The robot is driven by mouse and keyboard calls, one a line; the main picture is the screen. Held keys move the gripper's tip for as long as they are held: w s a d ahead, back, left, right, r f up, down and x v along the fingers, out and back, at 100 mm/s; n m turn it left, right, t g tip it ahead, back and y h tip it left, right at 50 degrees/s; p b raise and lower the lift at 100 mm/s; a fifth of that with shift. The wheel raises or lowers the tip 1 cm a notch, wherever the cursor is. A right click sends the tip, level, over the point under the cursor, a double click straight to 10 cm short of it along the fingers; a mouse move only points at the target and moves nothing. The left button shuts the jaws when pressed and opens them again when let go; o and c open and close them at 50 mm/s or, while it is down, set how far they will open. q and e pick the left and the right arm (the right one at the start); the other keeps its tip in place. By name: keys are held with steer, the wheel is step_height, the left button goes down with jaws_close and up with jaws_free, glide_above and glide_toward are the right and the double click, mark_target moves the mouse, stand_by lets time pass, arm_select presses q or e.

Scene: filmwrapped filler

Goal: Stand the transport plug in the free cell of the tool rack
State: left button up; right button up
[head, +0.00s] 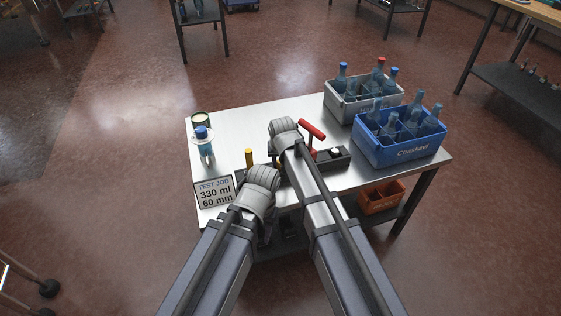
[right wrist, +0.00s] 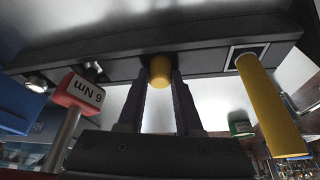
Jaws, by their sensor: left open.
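The tool rack (head: 332,159) is a long dark block on the steel table; it also crosses the top of the right wrist view (right wrist: 120,58). My right gripper (right wrist: 160,82) is at the rack, with its fingers on both sides of a short yellow plug (right wrist: 160,69). I cannot tell how deep the plug sits in the rack. A longer yellow cylinder (right wrist: 270,110) stands in a white-outlined cell; it also shows in the head view (head: 249,158). A red-handled 6 Nm tool (head: 312,130) stands in the rack. My left gripper (head: 262,182) is near the front edge; its fingers are hidden.
A sign reading 330 ml, 60 mm (head: 214,192) stands front left. A blue-capped bottle (head: 204,147) and a round tin (head: 200,119) are behind it. Grey (head: 345,108) and blue (head: 400,152) bottle crates stand right. An orange bin (head: 381,197) sits on the lower shelf.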

steer(key=o, duration=0.4)
steer(key=shift+r, duration=0.15)
steer(key=shift+r+p, duration=0.15)
steer(key=shift+p, duration=0.2)
steer(key=p+v, duration=1)
steer(key=v, duration=0.1)
steer(key=shift+s+r+p, duration=0.15)
steer(key=shift+r+p, duration=0.25)
